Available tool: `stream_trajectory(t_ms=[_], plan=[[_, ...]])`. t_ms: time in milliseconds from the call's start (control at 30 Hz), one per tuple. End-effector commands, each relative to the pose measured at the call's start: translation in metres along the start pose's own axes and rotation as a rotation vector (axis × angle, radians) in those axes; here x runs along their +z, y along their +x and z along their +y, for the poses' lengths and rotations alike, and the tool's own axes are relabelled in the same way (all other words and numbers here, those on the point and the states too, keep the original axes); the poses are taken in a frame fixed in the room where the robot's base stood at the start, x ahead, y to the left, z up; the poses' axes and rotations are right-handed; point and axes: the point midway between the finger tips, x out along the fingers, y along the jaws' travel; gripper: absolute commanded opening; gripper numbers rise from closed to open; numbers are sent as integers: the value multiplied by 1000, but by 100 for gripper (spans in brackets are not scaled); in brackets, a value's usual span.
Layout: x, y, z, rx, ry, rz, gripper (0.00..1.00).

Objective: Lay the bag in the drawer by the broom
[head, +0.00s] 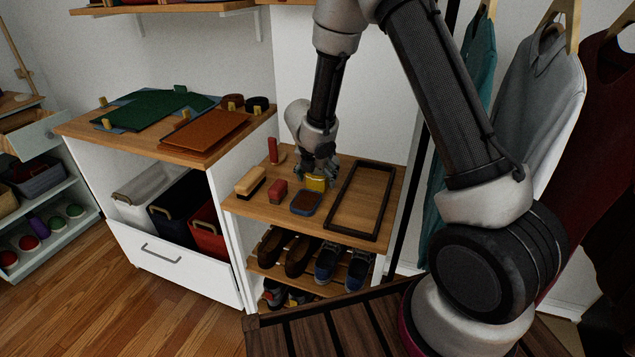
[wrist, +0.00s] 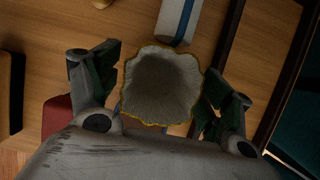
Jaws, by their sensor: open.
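My gripper (wrist: 162,100) is open and points down over the wooden shelf top, in the middle of the head view (head: 318,172). A small yellow item (head: 316,184) lies right under it. In the wrist view a thing with a grey, hollow-looking top and a wavy yellow rim (wrist: 162,86) lies between the spread fingers; it may be the bag, but I cannot tell for sure. A drawer (head: 45,136) stands pulled out at the far left. A thin wooden pole (head: 18,52) above it may be the broom handle. Another drawer (head: 170,257) under the bins is shut.
A brush (head: 250,182), a red block (head: 278,191), a blue-rimmed tin (head: 306,202) and a dark-framed tray (head: 360,200) crowd the shelf top (head: 250,210). Shoes (head: 297,255) stand below. Clothes hang at right. A cabinet with folded cloths (head: 150,108) stands between shelf and left drawer.

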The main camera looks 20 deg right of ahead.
Motion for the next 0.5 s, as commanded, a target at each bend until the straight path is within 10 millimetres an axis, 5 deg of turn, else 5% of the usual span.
stream_trajectory(t_ms=[133,333,500], plan=[[0,0,0,0,0,-1,78],[0,-1,0,0,1,-1,42],[0,-1,0,0,1,-1,37]])
